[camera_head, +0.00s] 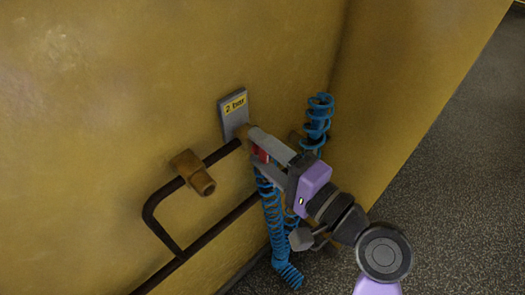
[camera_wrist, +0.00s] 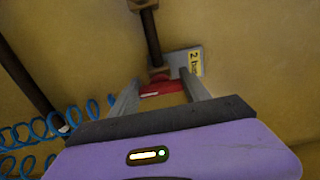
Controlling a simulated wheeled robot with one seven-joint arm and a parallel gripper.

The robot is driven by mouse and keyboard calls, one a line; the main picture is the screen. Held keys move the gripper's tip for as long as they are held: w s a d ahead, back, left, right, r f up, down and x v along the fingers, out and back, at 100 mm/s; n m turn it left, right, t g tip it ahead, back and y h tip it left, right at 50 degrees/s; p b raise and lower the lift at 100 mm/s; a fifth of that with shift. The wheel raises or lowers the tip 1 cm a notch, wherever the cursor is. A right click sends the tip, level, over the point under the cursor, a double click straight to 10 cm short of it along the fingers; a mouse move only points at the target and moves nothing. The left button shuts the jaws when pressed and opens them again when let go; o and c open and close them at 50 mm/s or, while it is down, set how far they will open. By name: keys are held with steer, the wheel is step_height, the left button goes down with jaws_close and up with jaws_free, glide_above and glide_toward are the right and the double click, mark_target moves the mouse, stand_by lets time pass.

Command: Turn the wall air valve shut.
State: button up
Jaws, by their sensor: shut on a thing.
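The air valve's red handle (camera_head: 262,154) shows between the fingers of my gripper (camera_head: 268,150) in the head view, close to the wall below a "2 bar" plate (camera_head: 234,113). In the wrist view the red handle (camera_wrist: 162,89) lies between the two grey fingers of my gripper (camera_wrist: 160,88), beside the brass valve body (camera_wrist: 159,73) at the pipe's end. My gripper is shut on the handle. The fingers hide part of the valve in the head view, and I cannot tell the handle's exact angle.
A dark pipe (camera_head: 160,205) runs along the yellow wall, with a brass fitting (camera_head: 193,172) to the left. A coiled blue hose (camera_head: 273,215) hangs under my gripper, and more blue coil (camera_head: 319,115) is at the right. Grey speckled floor (camera_head: 440,170) lies open at the right.

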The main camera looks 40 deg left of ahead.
steer(key=shift+f, duration=0.1)
steer(key=o, duration=1.4)
steer(key=shift+s+d+b, duration=0.15)
steer(key=shift+d+b, duration=0.05)
steer(key=shift+d, duration=1.8)
steer(key=shift+s+d+b, duration=0.15)
steer(key=shift+d, duration=1.8)
